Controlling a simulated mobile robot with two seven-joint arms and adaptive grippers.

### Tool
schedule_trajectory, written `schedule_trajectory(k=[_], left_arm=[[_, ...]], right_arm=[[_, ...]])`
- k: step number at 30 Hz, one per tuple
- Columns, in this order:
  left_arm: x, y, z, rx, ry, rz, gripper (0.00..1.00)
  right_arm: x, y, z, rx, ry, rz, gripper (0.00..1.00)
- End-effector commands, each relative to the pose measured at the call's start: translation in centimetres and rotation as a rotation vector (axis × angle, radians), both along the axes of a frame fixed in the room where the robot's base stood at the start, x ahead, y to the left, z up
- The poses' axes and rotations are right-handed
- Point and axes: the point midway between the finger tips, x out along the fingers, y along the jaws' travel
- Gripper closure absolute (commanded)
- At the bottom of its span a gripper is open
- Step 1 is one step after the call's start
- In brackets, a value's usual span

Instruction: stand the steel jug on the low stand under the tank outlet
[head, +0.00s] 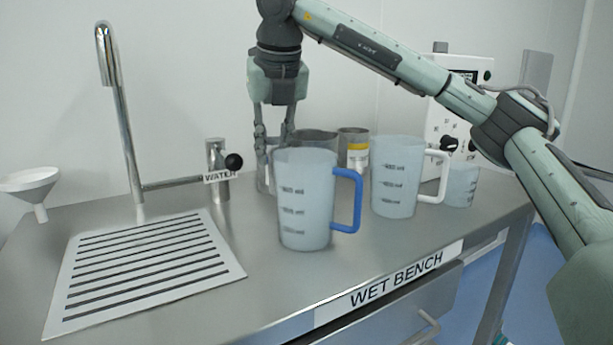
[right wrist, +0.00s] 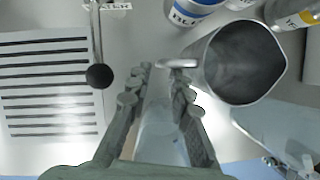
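The steel jug (head: 318,136) stands at the back of the wet bench, mostly hidden in the head view behind a blue-handled plastic jug. In the right wrist view I look down into its open mouth (right wrist: 243,62), with its handle (right wrist: 178,63) pointing left. My right gripper (head: 273,142) points down at the steel jug's left side. In the right wrist view its fingers (right wrist: 162,76) are apart, with the handle's end at or just beyond the gap between the tips. I cannot tell whether they touch it. My left gripper, the low stand and the tank outlet are not in view.
The blue-handled jug (head: 305,205) and a white-handled jug (head: 396,180) stand in front. A yellow-labelled can (head: 356,150) is behind. A water tap (head: 216,165), a tall spout (head: 122,110), a slotted drain (head: 145,268) and a funnel (head: 30,186) lie left. The front strip is clear.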

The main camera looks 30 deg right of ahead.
Motion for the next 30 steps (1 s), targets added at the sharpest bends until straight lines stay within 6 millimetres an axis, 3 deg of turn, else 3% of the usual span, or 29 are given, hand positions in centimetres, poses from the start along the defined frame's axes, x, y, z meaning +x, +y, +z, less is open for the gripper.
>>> schedule_trajectory(k=[6,12,19,24,30], left_arm=[[-0.2,-0.1,-0.6,-0.004,0.006,0.000,0.70],[-0.3,-0.1,-1.1,-0.007,0.005,0.000,0.70],[-0.5,0.0,-1.5,-0.007,0.013,0.001,0.70],[-0.3,0.0,-1.4,-0.006,0.010,0.001,0.70],[0.2,-0.1,-1.1,-0.007,0.000,0.000,0.70]], right_arm=[[1.4,-0.5,-3.8,-0.001,0.005,-0.002,0.80],[2.1,-0.7,-5.5,0.000,0.003,-0.001,0.80],[2.2,-0.7,-5.7,0.000,0.002,-0.001,0.80],[2.2,-0.7,-5.6,0.000,0.002,0.000,0.99],[2.2,-0.7,-5.6,0.000,0.002,-0.001,1.00]])
